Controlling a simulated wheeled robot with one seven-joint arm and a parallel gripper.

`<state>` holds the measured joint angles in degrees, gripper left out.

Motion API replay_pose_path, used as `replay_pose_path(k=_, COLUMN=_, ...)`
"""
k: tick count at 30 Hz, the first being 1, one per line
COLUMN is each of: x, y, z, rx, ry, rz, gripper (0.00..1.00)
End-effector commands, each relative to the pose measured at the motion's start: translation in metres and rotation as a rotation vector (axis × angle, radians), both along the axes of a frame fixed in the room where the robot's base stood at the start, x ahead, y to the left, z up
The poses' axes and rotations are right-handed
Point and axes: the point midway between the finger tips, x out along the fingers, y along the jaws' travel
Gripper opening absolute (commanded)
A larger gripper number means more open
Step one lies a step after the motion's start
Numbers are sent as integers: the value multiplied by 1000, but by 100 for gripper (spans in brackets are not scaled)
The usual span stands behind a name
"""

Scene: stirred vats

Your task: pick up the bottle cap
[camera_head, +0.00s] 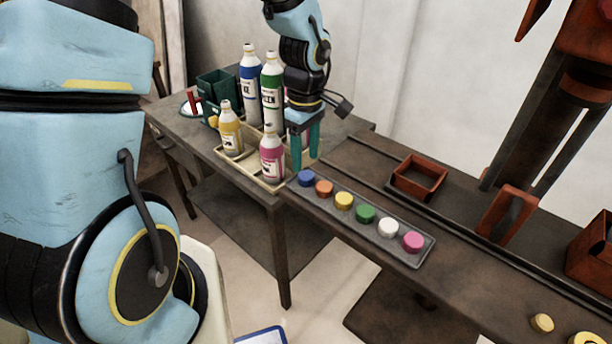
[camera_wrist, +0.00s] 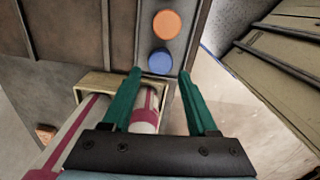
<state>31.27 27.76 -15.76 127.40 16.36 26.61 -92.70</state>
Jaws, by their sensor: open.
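A row of round caps lies in a grey tray (camera_head: 400,252) on the bench: a blue cap (camera_head: 306,178), an orange cap (camera_head: 324,188), a yellow cap (camera_head: 344,200), a green cap (camera_head: 365,214), a white cap (camera_head: 388,228) and a pink cap (camera_head: 413,242). My gripper (camera_head: 305,160) is open and empty, pointing down near the blue end of the row. In the wrist view the blue cap (camera_wrist: 161,61) shows just past my fingertips (camera_wrist: 160,76), with the orange cap (camera_wrist: 167,25) beyond it. I cannot tell the height gap.
Close beside my gripper, a tan tray (camera_head: 266,184) holds a blue bottle (camera_head: 249,80), a green bottle (camera_head: 271,95), a yellow bottle (camera_head: 229,130) and a pink bottle (camera_head: 271,158). An orange-red open box (camera_head: 419,178) stands behind the caps. A loose yellow disc (camera_head: 542,323) lies at lower right.

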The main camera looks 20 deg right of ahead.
Motion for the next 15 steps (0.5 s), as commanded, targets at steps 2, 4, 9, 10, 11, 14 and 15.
replay_pose_path(k=2, x=-1, y=1, z=-7, rx=4, ry=5, rz=-2, gripper=59)
replay_pose_path(k=4, x=-2, y=1, z=-17, rx=5, ry=5, rz=-3, gripper=59)
replay_pose_path(k=9, x=-2, y=0, z=-40, rx=4, ry=4, rz=-2, gripper=59)
replay_pose_path(k=10, x=-2, y=0, z=-42, rx=3, ry=3, rz=-2, gripper=59)
replay_pose_path(k=11, x=-2, y=0, z=-45, rx=2, ry=2, rz=-3, gripper=59)
replay_pose_path(k=14, x=-1, y=0, z=-49, rx=2, ry=1, rz=-1, gripper=59)
replay_pose_path(k=15, x=-1, y=0, z=-49, rx=2, ry=1, rz=0, gripper=59)
